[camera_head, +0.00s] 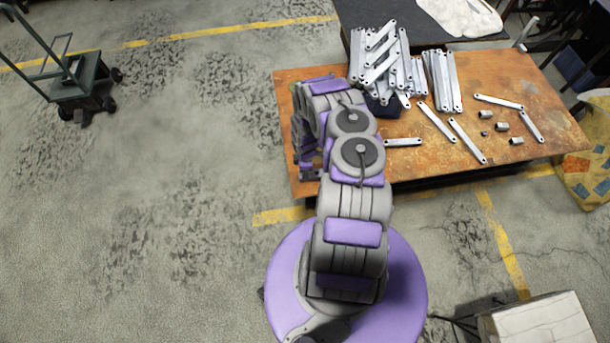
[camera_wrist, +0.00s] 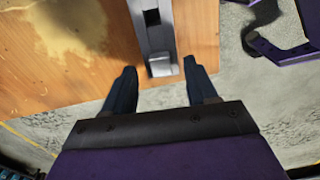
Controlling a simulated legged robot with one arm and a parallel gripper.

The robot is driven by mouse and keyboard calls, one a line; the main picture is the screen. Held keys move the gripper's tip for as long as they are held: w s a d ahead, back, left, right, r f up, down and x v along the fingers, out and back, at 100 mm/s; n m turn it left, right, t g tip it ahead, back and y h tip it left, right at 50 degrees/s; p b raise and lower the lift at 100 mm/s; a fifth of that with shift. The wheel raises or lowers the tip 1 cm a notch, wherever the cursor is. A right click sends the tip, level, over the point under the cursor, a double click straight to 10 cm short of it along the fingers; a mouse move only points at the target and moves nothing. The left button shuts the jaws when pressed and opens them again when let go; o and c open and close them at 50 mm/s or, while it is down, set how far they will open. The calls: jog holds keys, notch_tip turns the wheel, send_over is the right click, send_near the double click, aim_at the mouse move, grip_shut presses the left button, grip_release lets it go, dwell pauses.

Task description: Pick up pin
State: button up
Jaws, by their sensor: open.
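Several small metal cylinders lie at the right of the table in the head view; one small piece (camera_head: 485,134) looks like a pin, but I cannot tell for sure. In the wrist view, a galvanized metal piece (camera_wrist: 155,35) with a dark slot lies on the wood near the table edge. Its near end is between and just ahead of my fingertips. My gripper (camera_wrist: 159,68) is open, with a dark finger on either side and nothing held. In the head view my arm hides most of my gripper, at the table's left end.
The rusty-brown table (camera_head: 430,168) carries a stack of brackets (camera_head: 380,60) and several loose flat bars (camera_head: 467,141). A dark table (camera_head: 400,14) adjoins behind. A green cart (camera_head: 82,85) stands at far left and a pale box (camera_head: 540,322) at lower right. Floor at left is clear.

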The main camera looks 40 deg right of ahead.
notch_tip(320, 180, down, 2)
jog(key=shift+a+f, duration=0.1)
grip_shut()
dwell(0.5)
